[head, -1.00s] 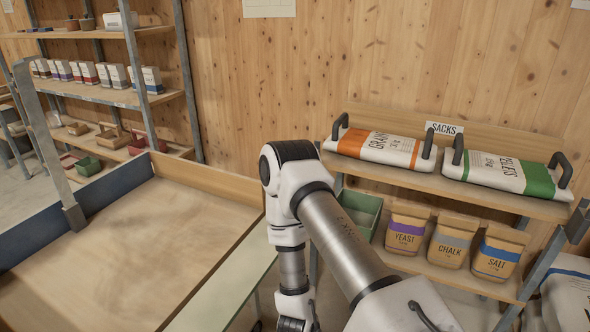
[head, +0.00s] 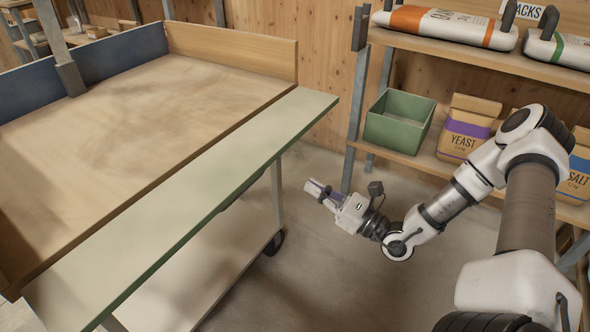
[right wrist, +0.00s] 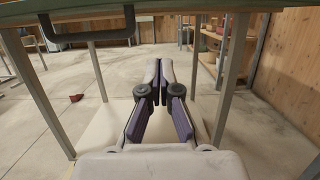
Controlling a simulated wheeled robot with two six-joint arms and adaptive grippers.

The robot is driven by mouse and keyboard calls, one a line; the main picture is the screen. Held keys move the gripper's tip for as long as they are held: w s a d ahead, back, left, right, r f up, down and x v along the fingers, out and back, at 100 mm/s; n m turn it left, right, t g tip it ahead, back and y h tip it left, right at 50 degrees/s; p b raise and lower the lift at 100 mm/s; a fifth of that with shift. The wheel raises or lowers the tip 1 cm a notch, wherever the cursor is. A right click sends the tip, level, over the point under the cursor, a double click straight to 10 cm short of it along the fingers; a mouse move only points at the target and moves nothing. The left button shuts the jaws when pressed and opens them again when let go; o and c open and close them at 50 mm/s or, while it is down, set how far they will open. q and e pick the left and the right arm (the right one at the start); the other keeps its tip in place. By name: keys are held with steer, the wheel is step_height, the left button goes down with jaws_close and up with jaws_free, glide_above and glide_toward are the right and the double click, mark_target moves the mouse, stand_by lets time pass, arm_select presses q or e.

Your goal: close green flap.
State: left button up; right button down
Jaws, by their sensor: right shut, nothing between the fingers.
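The green flap (head: 205,190) is a long pale green board along the right side of the wooden mixing tray (head: 130,105). It sticks outward, roughly level, folded down from the tray's edge. In the right wrist view its edge (right wrist: 180,5) runs across the top, with a dark bar handle (right wrist: 90,37) hanging below it. My right gripper (head: 315,189) is to the right of the flap, lower than it and apart from it. Its purple-padded fingers (right wrist: 158,65) are together and empty, pointing under the flap. My left gripper is not seen.
A shelf stands at right with sacks on top, a green bin (head: 399,121) and a yeast bag (head: 467,129) below. The tray's stand has legs, a caster (head: 273,243) and a low pale shelf (head: 190,280). Floor between stand and shelf is clear.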

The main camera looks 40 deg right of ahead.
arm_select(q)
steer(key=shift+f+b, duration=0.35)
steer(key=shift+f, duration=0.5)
arm_select(e)
steer(key=w+a+r, duration=0.2)
steer(key=w+r, duration=0.3)
steer(key=shift+w+a+r, duration=0.15)
steer(key=shift+w+r, duration=0.05)
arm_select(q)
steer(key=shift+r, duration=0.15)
